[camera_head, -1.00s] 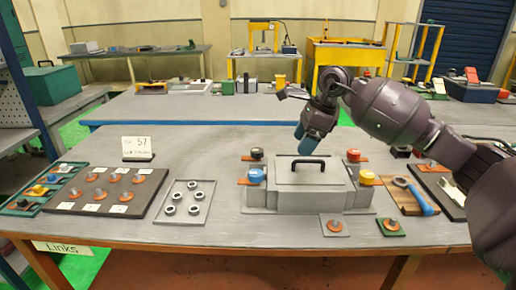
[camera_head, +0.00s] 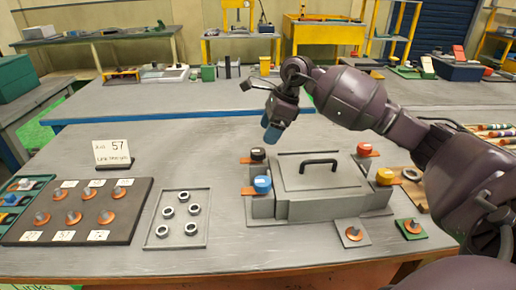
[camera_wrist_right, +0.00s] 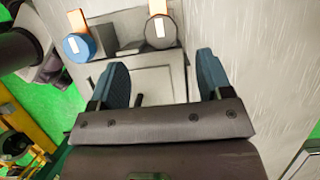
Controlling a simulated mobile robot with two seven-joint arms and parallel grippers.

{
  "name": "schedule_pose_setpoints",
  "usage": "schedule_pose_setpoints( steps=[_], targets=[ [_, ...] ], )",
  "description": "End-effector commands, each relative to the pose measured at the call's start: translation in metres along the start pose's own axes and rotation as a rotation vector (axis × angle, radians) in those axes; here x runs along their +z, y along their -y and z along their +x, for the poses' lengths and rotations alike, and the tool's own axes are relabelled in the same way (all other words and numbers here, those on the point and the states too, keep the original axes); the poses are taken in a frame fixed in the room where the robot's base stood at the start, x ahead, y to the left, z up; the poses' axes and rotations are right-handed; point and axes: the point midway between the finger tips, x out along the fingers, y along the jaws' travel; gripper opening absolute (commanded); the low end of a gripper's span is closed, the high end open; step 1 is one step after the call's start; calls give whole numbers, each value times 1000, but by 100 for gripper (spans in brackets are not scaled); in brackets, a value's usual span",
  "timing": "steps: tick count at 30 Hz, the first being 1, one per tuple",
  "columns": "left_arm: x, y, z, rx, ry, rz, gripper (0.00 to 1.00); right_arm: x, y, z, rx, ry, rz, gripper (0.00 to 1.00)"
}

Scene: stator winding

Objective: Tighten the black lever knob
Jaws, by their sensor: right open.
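The black lever knob (camera_head: 257,154) stands at the back left corner of a grey box (camera_head: 312,185) with a black handle, on an orange lever. It also shows in the right wrist view (camera_wrist_right: 160,32), just beyond the fingertips. My right gripper (camera_head: 271,134) hangs behind and slightly right of this knob, blue fingertips down. In the wrist view its two fingers (camera_wrist_right: 165,72) are spread with nothing between them, roughly lined up with the black knob. No contact is visible. My left gripper is not in view.
A blue knob (camera_head: 262,185), a red knob (camera_head: 364,150) and a yellow knob (camera_head: 385,176) stand around the box. A tray of metal rings (camera_head: 179,246) and a dark board of studs (camera_head: 120,235) lie left. A sign (camera_head: 113,153) stands behind. The table behind the box is clear.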

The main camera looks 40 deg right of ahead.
Motion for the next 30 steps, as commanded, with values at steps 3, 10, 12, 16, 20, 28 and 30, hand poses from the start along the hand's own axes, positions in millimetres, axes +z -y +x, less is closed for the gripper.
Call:
schedule_pose_setpoints(
  steps=[3,10,12,16,20,28,30],
  targets=[
    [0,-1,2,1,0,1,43,0,0,24,4,2,1,72],
    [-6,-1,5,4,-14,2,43,0,0,56,2,1,0,72],
    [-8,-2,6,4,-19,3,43,0,0,62,2,2,0,72],
    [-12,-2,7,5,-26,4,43,0,0,68,0,1,0,72],
    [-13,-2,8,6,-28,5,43,0,0,70,-1,1,-1,72],
    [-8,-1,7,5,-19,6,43,0,0,69,0,1,-1,60],
    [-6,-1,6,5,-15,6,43,0,0,69,0,1,-1,49]
  ],
)
